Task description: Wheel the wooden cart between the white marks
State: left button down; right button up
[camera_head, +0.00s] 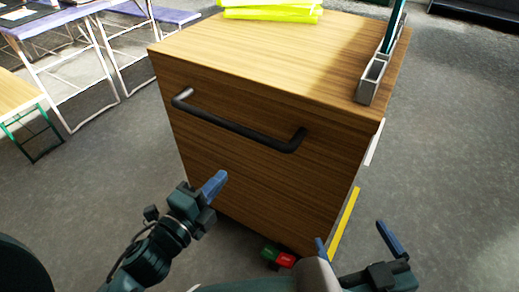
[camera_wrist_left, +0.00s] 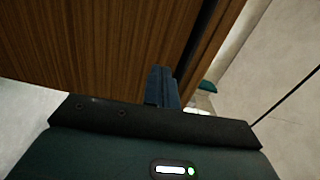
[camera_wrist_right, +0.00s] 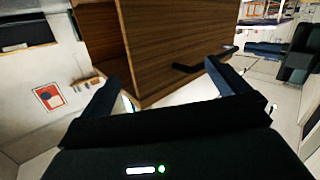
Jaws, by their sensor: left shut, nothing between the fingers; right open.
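The wooden cart (camera_head: 270,170) stands in the middle of the head view, with a dark bar handle (camera_head: 240,130) across its near face. The cart's wood also fills much of the left wrist view (camera_wrist_left: 90,45) and the right wrist view (camera_wrist_right: 165,45). A white strip (camera_head: 375,143) shows beside its right side, perhaps a mark; no second one is clear. My left gripper (camera_head: 216,186) is shut and empty, in front of the near face below the handle. My right gripper (camera_head: 355,243) is open and empty, low near the cart's right front corner. Neither gripper holds the handle.
Yellow-green items (camera_head: 270,10) and a grey holder (camera_head: 374,78) sit on the cart top. A yellow strip (camera_head: 345,222) and a red and green item (camera_head: 278,257) are by the base. Tables (camera_head: 75,55) stand at upper left. Grey floor (camera_head: 450,170) is clear at right.

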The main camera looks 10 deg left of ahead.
pick_arm(q)
jog(key=b, duration=0.2)
send_over(252, 145)
jog(key=s+d, duration=0.2)
jog(key=s, duration=0.2)
jog(key=shift+a+f+m, duration=0.15)
jog(key=shift+a+m, duration=0.05)
jog(key=shift+m, duration=0.2)
pick_arm(e)
jog(key=shift+w+a+f+n+t+y, duration=0.1)
jog(key=shift+w+a+n+t+y, duration=0.25)
jog(key=shift+t+y, duration=0.25)
pick_arm(q)
jog(key=shift+w, duration=0.1)
